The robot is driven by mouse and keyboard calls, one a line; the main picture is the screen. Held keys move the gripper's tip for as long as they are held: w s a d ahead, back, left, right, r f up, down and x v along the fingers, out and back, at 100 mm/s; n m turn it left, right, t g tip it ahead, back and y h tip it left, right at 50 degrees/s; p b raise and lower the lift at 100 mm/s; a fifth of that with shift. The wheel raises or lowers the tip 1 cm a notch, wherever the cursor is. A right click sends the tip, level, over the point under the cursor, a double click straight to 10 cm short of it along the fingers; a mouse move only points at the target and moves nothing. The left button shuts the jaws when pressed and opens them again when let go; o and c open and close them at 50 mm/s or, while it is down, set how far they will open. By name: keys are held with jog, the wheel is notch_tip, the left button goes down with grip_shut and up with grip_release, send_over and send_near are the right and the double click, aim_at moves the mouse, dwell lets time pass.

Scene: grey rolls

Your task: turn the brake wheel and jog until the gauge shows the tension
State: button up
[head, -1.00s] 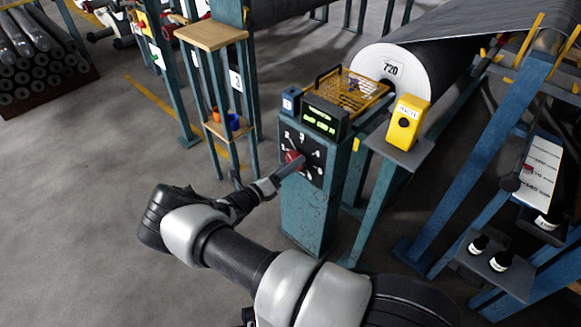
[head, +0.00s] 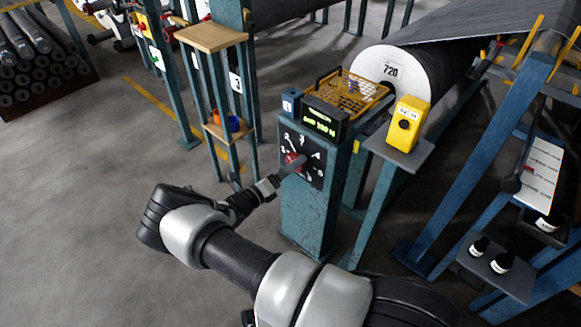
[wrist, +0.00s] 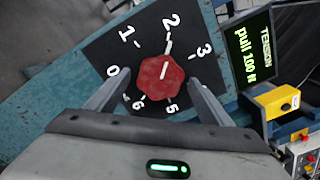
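The red brake wheel (wrist: 163,82) sits on a black dial plate (wrist: 100,50) with white numbers; its white mark points up toward 2. The wheel also shows in the head view (head: 293,160), on the front of a teal post. My gripper (wrist: 160,78) has one finger on each side of the wheel, with a visible gap on both sides. The tension gauge (wrist: 255,50) glows green and reads "pull" and a number in N, seemingly 100 or 200. It also shows in the head view (head: 320,120). A yellow box with a black button (head: 408,125) stands on a stand to the right.
A large grey roll (head: 388,75) labelled 720 lies behind the post, its sheet running right. A yellow mesh basket (head: 350,90) is beside the gauge. A wooden-topped stand (head: 211,36) is left of the post.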

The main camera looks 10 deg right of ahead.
jog(key=shift+a, duration=0.1)
jog(key=p+v, duration=0.2)
jog(key=v, duration=1.5)
jog(key=shift+s, duration=0.2)
jog(key=shift+r, duration=0.1)
